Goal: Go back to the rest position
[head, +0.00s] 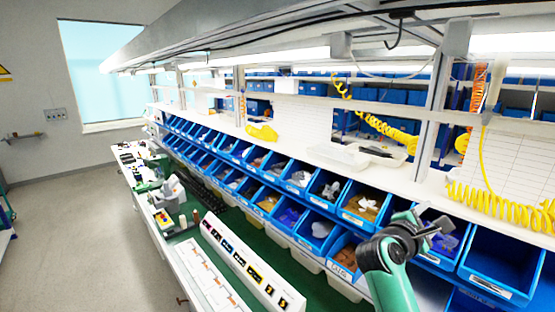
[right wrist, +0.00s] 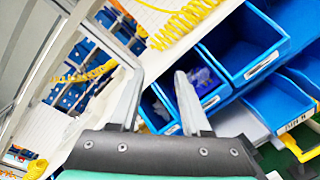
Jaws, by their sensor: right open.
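My right gripper (head: 446,228) is in the head view at the lower right, on a green and grey arm, raised in front of the blue bins. In the right wrist view its two grey fingers (right wrist: 159,76) stand apart with nothing between them. A long white panel (head: 240,262) with a row of dark switch-like fittings stands on the bench at the lower middle of the head view. It is well to the left of my right gripper and apart from it. The switch positions are too small to tell. My left gripper is not in view.
Rows of blue bins (head: 484,257) with small parts line the bench behind my right gripper. A white shelf (head: 300,148) runs above them. Yellow coiled hoses (head: 500,200) hang at the right. A metal post (head: 437,95) rises behind. The grey floor (head: 75,230) at left is clear.

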